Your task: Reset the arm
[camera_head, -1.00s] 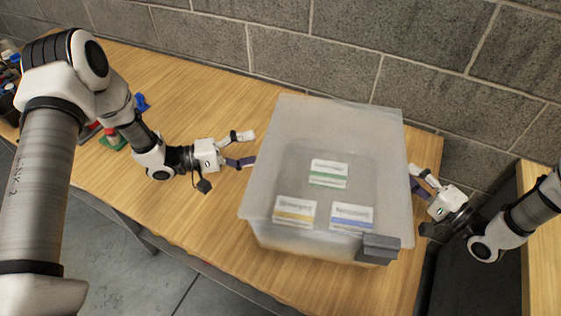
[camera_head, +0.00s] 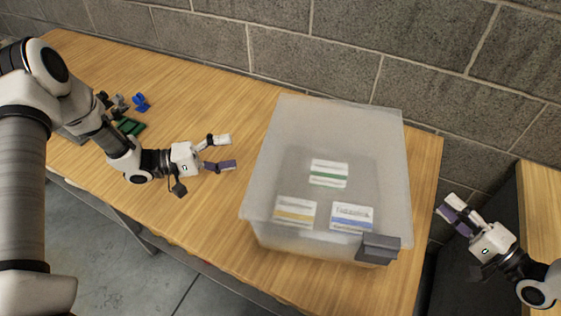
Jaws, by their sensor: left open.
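My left gripper (camera_head: 226,153) is open and empty above the wooden table, left of a translucent plastic bin and apart from it. My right gripper (camera_head: 450,210) is to the right of the bin, past the table's right edge, and also apart from it. Its two fingers point up and left with a small gap between them, and nothing shows in them. The bin (camera_head: 262,180) stands on the table (camera_head: 205,95). Three white labelled packs show in it: one with a green stripe (camera_head: 328,173), one with a yellow stripe (camera_head: 295,212) and one with a blue stripe (camera_head: 352,217).
A grey block (camera_head: 378,249) sits at the bin's front right corner. Small blue and green items (camera_head: 130,126) lie at the table's left, partly behind my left arm. A grey block wall (camera_head: 340,45) runs along the back. Another wooden surface (camera_head: 541,190) is at the far right.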

